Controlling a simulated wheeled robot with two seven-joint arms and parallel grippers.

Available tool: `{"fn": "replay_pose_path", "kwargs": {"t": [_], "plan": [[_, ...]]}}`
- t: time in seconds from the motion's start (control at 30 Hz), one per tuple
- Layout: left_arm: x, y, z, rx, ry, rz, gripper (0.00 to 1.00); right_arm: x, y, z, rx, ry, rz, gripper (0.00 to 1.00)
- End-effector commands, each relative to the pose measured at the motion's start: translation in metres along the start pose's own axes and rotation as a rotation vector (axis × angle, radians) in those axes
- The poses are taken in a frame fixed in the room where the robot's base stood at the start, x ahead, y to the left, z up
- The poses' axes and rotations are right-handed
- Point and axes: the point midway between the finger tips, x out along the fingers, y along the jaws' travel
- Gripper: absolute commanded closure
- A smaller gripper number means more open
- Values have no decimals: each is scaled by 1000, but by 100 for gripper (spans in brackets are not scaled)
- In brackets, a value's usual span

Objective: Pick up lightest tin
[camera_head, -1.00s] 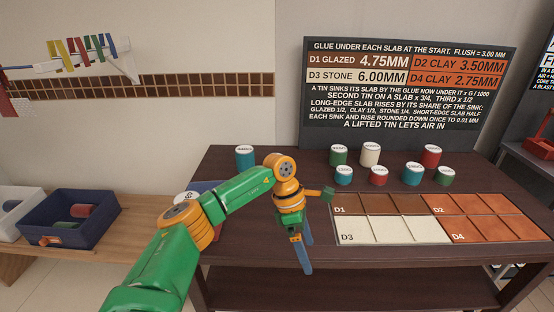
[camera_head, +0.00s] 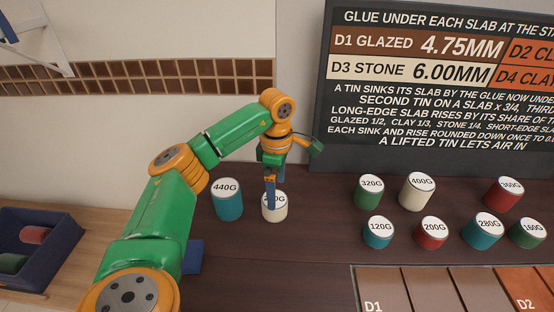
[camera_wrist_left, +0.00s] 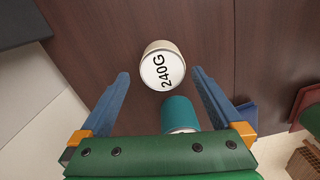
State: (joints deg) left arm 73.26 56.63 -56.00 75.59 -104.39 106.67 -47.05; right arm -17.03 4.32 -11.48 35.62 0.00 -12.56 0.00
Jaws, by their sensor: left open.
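The tin marked 120G (camera_head: 378,235), the lowest label I can read, is small and teal and stands upright in the front row of the right-hand group. My left gripper (camera_head: 270,195) is open and points down at a cream tin (camera_head: 275,212) on the left, well away from the 120G tin. In the left wrist view the cream tin (camera_wrist_left: 163,72) reads 240G and sits between and just beyond the open fingertips (camera_wrist_left: 160,74). A finger partly hides its label in the head view. A teal 440G tin (camera_head: 228,204) stands beside it. My right gripper is not in view.
Other tins stand near the 120G one: green 320G (camera_head: 368,193), cream 400G (camera_head: 416,192), red 200G (camera_head: 431,233), teal 280G (camera_head: 482,232), red 360G (camera_head: 503,195) and green 160G (camera_head: 527,234). Slabs (camera_head: 430,290) lie in front. A blue bin (camera_head: 50,235) is left.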

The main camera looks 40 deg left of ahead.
Motion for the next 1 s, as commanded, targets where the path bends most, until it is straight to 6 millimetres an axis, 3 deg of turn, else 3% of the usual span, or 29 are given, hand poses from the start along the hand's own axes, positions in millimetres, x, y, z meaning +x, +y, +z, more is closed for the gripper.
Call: {"fn": "replay_pose_path", "kwargs": {"t": [0.17,0.43,0.7,1.0], "plan": [[16,0,0,0,1,-4,0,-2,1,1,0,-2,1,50],[66,4,-1,-1,0,-4,0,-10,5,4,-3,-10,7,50],[71,4,-1,0,-1,0,3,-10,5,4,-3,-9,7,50],[71,4,-1,0,-1,0,84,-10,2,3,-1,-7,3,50]]}}
